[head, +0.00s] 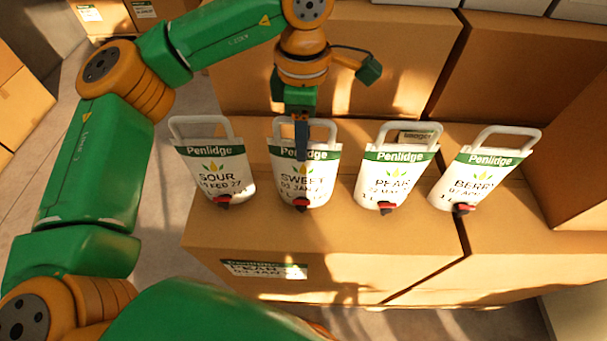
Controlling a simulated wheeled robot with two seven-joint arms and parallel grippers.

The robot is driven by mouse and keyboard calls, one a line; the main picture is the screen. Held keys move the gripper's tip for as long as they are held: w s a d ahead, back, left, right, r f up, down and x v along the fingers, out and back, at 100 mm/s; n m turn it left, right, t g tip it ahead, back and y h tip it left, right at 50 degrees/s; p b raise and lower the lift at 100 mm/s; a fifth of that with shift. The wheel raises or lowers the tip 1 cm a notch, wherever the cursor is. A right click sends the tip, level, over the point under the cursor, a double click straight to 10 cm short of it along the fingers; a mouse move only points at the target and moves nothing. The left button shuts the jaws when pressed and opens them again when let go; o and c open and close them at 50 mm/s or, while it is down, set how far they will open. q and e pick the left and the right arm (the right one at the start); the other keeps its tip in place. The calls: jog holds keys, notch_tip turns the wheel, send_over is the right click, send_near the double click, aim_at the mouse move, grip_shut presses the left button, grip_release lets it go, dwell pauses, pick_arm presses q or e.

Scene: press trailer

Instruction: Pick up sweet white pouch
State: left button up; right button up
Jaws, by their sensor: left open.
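The sweet white pouch (309,187) stands on a cardboard box, second from the left in a row of white pouches. It has a green Penlidge band, a white loop handle and a dark and red spout low on its front. My left gripper (301,150) points down at the top of this pouch, in front of its handle and upper label. The gripper is open. The picture does not show whether the fingers touch the pouch or handle. My right gripper is not in view.
The sour pouch (215,178) stands close on the left. The pear pouch (392,183) and berry pouch (474,180) stand to the right. The cardboard box (330,250) under them has clear room in front. Taller boxes (390,60) stand behind, and another box (575,150) at right.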

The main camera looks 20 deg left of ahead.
pick_arm(q)
jog(key=shift+s, duration=0.15)
jog(key=shift+d, duration=0.1)
grip_shut()
dwell(1.2)
